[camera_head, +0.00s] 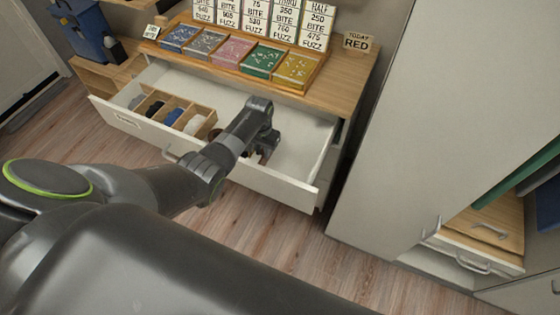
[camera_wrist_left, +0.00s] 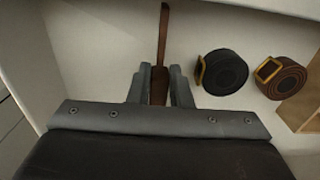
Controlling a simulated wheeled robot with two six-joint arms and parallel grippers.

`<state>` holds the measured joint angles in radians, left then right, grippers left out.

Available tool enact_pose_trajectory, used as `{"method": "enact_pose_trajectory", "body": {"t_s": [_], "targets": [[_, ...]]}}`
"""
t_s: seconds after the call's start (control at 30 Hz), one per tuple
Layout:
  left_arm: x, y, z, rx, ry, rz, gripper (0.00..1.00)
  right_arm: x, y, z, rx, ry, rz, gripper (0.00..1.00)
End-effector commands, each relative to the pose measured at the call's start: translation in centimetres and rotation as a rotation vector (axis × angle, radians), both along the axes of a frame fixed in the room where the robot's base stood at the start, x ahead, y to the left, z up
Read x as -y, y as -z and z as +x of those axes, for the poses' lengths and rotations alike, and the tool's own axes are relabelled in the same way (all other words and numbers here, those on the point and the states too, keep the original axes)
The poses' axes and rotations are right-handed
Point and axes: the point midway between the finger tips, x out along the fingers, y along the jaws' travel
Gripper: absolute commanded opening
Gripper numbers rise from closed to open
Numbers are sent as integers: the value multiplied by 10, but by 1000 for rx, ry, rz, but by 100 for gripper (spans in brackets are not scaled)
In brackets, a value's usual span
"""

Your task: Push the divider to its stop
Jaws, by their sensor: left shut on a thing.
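The white drawer (camera_head: 240,173) of the wooden dresser stands pulled out. My left gripper (camera_head: 266,152) reaches down into its right part. In the left wrist view, my left gripper (camera_wrist_left: 157,80) is shut on a thin upright brown strip, which looks like the divider (camera_wrist_left: 163,38). The strip runs from between the fingers toward the top of that view, over the pale drawer floor. Its lower part is hidden between the fingers. In the head view my arm and gripper hide most of it. My right gripper is not in view.
A black rolled belt (camera_wrist_left: 221,72) and a brown rolled belt (camera_wrist_left: 281,77) lie right of the strip. A wooden organizer (camera_head: 200,122) with rolled items fills the drawer's left side. Coloured trays (camera_head: 262,60) and signs stand on the dresser top. A tall pale cabinet (camera_head: 390,130) stands right.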

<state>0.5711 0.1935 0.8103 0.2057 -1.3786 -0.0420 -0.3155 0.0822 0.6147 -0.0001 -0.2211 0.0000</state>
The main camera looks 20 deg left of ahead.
Motion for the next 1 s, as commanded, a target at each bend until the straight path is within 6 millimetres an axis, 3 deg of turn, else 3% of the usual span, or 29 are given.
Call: {"method": "enact_pose_trajectory", "body": {"t_s": [0.1,0.23,0.73,0.77,0.8,1.0], "targets": [[-24,0,2,3,-1,4,0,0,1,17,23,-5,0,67],[-38,0,2,1,-1,3,0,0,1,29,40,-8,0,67],[-46,0,2,2,1,1,0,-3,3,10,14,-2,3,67],[-46,0,2,2,1,1,22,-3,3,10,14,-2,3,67],[-46,0,2,2,1,0,27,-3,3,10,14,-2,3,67],[-45,1,1,1,1,0,27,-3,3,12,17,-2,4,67]]}}
